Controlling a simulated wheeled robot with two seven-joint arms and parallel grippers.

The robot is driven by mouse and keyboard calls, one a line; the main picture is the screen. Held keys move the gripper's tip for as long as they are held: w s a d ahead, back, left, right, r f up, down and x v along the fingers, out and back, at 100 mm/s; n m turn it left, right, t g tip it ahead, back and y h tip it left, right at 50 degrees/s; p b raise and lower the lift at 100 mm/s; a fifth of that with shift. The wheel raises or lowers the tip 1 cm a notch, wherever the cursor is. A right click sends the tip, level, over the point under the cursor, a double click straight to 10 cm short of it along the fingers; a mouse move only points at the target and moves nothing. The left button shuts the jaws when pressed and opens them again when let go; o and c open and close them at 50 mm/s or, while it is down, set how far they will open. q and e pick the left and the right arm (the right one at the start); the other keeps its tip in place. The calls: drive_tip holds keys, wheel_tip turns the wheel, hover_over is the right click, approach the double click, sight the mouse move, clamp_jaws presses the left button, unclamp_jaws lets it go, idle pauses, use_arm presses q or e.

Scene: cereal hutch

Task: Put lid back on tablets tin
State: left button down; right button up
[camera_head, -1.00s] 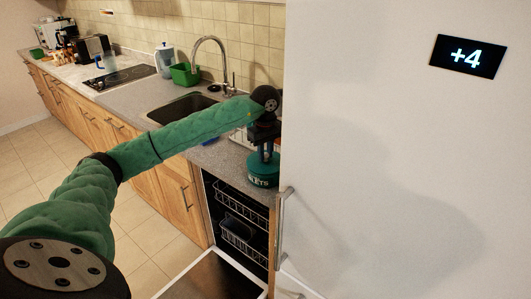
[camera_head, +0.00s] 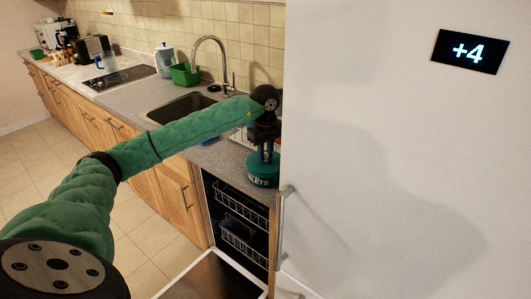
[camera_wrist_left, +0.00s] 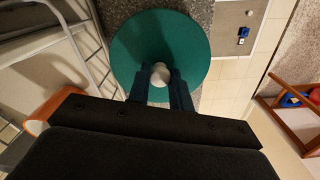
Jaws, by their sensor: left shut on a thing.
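The green tablets tin (camera_head: 263,179), with part of its white lettering showing, stands on the grey counter beside the tall white panel. My left gripper (camera_head: 264,147) points down just above the tin. In the left wrist view it is shut on the pale round knob (camera_wrist_left: 160,74) of the round green lid (camera_wrist_left: 135,45). In the head view the lid is at the top of the tin, partly hidden by the gripper. I cannot tell whether it is fully seated or slightly raised. The wrist view shows the lid from above, hiding the tin's body. My right gripper is not in view.
The tall white panel (camera_head: 400,170) is close on the right. An open dishwasher (camera_head: 238,215) with racks lies below the counter. The sink (camera_head: 180,106), tap (camera_head: 222,60) and green container (camera_head: 184,74) are further back left.

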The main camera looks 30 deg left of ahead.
use_arm(q)
drive_tip(key=shift+b, duration=0.4)
idle(0.3)
drive_tip(key=c, duration=0.7)
unclamp_jaws()
drive_tip(key=shift+r+p, duration=0.85)
drive_tip(key=shift+r, duration=2.65)
drive_tip(key=shift+c, duration=0.2)
clamp_jaws()
drive_tip(key=shift+f+b, duration=1.8)
drive_tip(key=shift+f, duration=0.65)
